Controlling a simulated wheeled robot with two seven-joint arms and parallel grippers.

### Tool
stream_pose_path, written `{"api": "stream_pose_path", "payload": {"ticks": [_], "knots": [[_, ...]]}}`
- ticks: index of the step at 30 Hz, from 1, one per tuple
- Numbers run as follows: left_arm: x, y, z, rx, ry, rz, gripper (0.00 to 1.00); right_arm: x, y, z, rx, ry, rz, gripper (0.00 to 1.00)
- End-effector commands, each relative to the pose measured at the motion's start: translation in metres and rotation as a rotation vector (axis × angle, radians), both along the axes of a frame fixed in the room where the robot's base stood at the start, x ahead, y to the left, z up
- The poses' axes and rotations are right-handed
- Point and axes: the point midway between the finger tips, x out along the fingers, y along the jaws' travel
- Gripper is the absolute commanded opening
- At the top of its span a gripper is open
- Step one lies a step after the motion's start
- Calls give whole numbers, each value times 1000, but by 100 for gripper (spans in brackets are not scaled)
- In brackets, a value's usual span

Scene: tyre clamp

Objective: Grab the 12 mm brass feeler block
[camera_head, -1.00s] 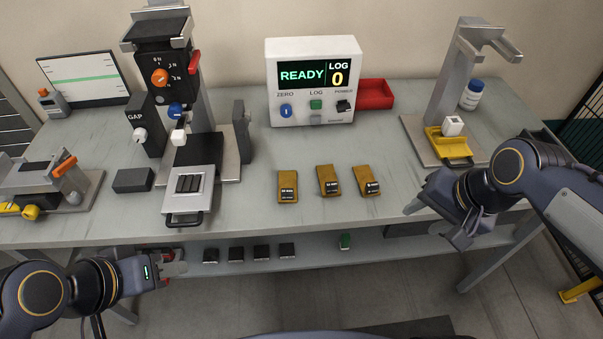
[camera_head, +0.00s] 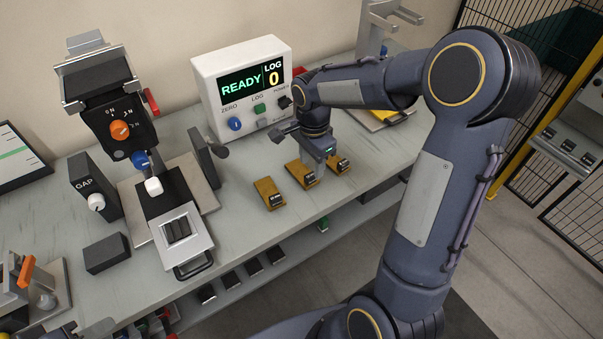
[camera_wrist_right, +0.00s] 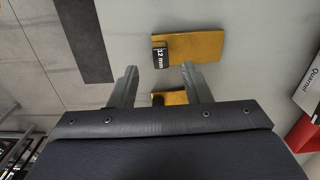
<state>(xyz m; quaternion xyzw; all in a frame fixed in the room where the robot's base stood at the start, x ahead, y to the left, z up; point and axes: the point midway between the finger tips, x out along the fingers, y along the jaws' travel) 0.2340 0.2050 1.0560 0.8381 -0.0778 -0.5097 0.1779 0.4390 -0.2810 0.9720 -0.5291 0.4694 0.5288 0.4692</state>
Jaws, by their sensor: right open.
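In the right wrist view, a brass block (camera_wrist_right: 195,47) with a black "12 mm" label lies flat on the bench, ahead of my right gripper (camera_wrist_right: 160,80). The gripper is open and empty, with its two fingers apart. A second brass block (camera_wrist_right: 172,97) shows partly between the fingers, mostly hidden. In the head view, the right gripper (camera_head: 318,150) is over the middle and right of three brass blocks: left (camera_head: 267,192), middle (camera_head: 300,175), right (camera_head: 340,162). Their labels are too small to read there. The left gripper is barely in view at the bottom left.
A white READY console (camera_head: 240,85) stands behind the blocks. The gap device (camera_head: 115,120) and its silver plate (camera_head: 183,250) are to the left. A dark grey block (camera_head: 106,253) lies near it. Dark blocks (camera_head: 232,279) lie on the shelf below. My right arm covers the right side.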

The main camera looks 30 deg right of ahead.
Motion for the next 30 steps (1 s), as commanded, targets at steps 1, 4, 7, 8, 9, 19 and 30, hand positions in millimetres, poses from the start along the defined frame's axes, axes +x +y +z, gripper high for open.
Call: {"api": "stream_pose_path", "payload": {"ticks": [1, 4, 7, 8, 9, 19, 30], "knots": [[0, 0, 5, 0, 0, 0, 36, -1, 0, -7, 1, 5, 0, 44], [0, 0, 7, 0, 0, 0, 36, 0, 1, -23, 1, 6, 1, 44], [0, 0, 8, 0, 0, 0, 36, 1, 1, -34, 2, 2, 0, 44], [0, 0, 8, 0, 0, 0, 36, 1, 1, -36, 1, 2, 0, 44], [0, 0, 8, 0, 0, 0, 36, 1, 1, -38, 1, 1, 0, 44], [0, 0, 8, 0, 0, 0, 36, 1, 1, -39, 1, 0, 1, 29], [0, 0, 8, 0, 0, 0, 36, 1, 1, -38, 1, -1, 1, 0]]}}
